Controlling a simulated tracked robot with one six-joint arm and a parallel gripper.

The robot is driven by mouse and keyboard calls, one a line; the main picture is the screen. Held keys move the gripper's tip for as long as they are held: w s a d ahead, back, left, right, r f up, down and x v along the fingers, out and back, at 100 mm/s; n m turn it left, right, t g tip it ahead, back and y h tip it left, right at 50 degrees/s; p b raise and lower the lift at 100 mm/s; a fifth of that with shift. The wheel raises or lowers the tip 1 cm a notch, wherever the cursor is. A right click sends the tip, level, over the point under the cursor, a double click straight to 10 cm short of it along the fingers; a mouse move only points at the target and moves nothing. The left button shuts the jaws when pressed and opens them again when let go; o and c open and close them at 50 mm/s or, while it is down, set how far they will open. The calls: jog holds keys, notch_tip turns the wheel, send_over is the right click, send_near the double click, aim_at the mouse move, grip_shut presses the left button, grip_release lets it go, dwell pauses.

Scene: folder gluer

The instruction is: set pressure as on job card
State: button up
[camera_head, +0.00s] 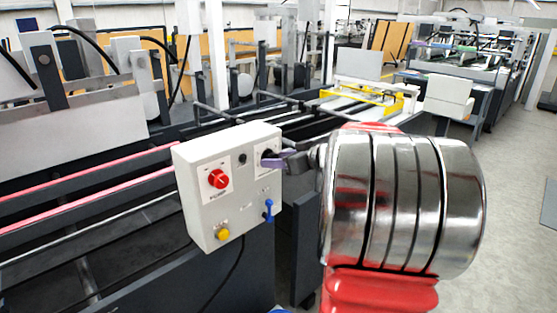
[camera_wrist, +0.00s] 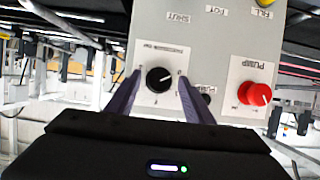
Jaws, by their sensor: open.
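The white control box (camera_head: 205,215) stands at the centre left in the head view. My gripper (camera_head: 270,160) is at the upper right of its front face. In the wrist view, upside down, my gripper (camera_wrist: 158,78) is open. Its two purple-grey fingers stand on either side of a black round knob (camera_wrist: 159,80), with a gap on both sides. The knob has a white pointer mark and a small label plate; its fine print is too blurred to read. In the head view my gripper partly hides this knob. I cannot make out a job card.
A red knob (camera_head: 218,179) labelled PUMP, also in the wrist view (camera_wrist: 259,94), sits beside the black knob. A small black button (camera_head: 242,158), a yellow button (camera_head: 223,234) and a blue lever (camera_head: 268,210) share the panel. Machine rails lie behind; grey floor is open at right.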

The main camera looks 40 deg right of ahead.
jog(key=shift+w+f, duration=0.1)
jog(key=shift+w, duration=0.1)
jog(key=shift+c, duration=0.6)
jog(key=c, duration=0.9)
